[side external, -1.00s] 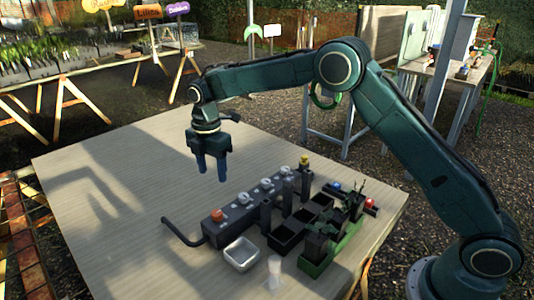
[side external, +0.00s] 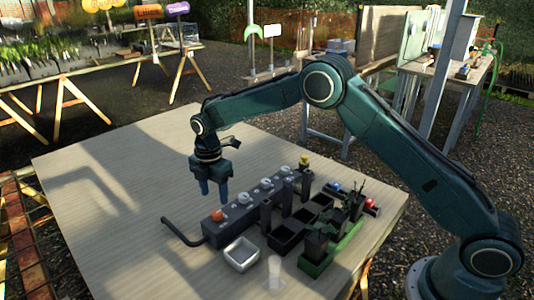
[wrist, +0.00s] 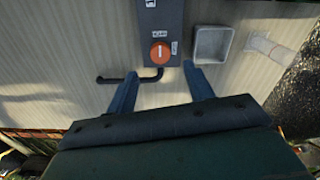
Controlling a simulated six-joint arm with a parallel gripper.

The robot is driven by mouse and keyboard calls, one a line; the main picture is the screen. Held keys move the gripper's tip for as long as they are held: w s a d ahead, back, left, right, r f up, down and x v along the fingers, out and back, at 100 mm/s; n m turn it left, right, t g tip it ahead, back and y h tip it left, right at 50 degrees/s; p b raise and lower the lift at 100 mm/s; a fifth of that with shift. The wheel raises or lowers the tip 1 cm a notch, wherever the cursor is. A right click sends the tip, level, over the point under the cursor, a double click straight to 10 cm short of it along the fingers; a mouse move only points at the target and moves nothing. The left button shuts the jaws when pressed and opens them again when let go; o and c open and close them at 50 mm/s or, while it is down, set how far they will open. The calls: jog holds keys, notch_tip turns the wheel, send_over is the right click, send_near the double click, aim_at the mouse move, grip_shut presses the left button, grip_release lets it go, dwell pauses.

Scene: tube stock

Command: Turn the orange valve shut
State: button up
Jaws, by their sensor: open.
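The orange valve (side external: 217,215) is a round knob on the near left end of a dark grey manifold block (side external: 244,208). In the wrist view the orange valve (wrist: 160,52) shows a pale line along its top, running up and down the picture. My gripper (side external: 214,198) is open and empty, its blue fingers pointing down just above and behind the valve in the side view. In the wrist view my gripper (wrist: 161,84) has its two fingers apart, with the valve ahead between them. No contact with the valve shows.
Several white knobs (side external: 265,184) and a yellow knob (side external: 304,160) line the block. A black pipe (side external: 180,234) leaves its near end. The table's left side is clear.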

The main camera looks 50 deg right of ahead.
aim_at(217, 213)
jog(key=shift+f, duration=3.4)
jog(key=shift+c, duration=0.2)
jog(key=c, duration=0.9)
